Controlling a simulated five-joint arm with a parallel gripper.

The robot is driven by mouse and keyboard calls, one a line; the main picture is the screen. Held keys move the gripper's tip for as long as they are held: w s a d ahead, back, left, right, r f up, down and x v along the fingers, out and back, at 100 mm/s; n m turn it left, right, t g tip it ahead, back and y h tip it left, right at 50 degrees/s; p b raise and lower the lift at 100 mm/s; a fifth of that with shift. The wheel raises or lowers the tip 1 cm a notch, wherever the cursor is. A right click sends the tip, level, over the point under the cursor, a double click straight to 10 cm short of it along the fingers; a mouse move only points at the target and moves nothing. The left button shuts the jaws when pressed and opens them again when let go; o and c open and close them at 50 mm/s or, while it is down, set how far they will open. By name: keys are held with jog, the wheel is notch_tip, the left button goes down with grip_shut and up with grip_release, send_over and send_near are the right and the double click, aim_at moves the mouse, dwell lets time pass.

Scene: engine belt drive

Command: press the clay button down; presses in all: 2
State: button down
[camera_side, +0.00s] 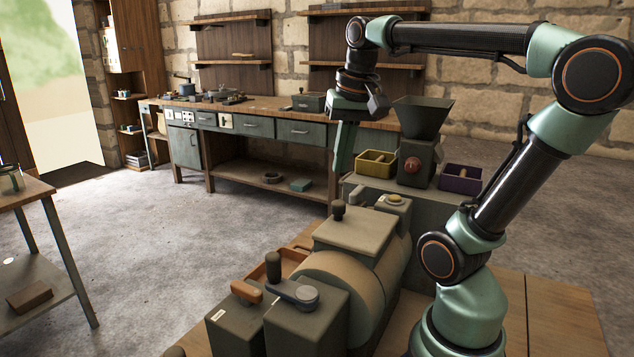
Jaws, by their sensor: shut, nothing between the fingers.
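My gripper (342,170) is shut and empty. It points down in mid-air, left of the yellow-olive tray and above the machine's back end. A low round yellow-tan button (395,198) sits on top of a small grey box, below and right of my fingertips and apart from them. A round reddish, clay-coloured button or knob (412,165) is on the front of the dark hopper unit, farther right. I cannot tell for certain which of the two is the clay button. Neither is touched.
The belt machine (345,285) with its large drum fills the lower middle. A dark upright knob (338,209) stands on it near my fingertips. A yellow-olive tray (376,163), the hopper (423,116) and a purple tray (460,180) stand behind.

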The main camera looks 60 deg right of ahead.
jog(key=w+a+f+n+t, duration=0.1)
jog(key=a+f+n, duration=0.2)
jog(key=a, duration=0.3)
jog(key=w+a+f+n+t+y, duration=0.1)
jog(key=w+a+f+n+t, duration=0.1)
jog(key=a+f+n, duration=0.2)
jog(key=a+n, duration=0.2)
jog(key=a, duration=0.1)
jog(key=shift+f, duration=0.3)
jog(key=shift+d+r, duration=0.1)
jog(key=shift+d, duration=0.05)
notch_tip(320, 180, up, 15)
jog(key=m+g, duration=0.5)
jog(key=m, duration=1.3)
send_over(395, 196)
jog(key=shift+s+r, duration=0.1)
notch_tip(395, 196, down, 14)
jog(key=shift+f, duration=0.1)
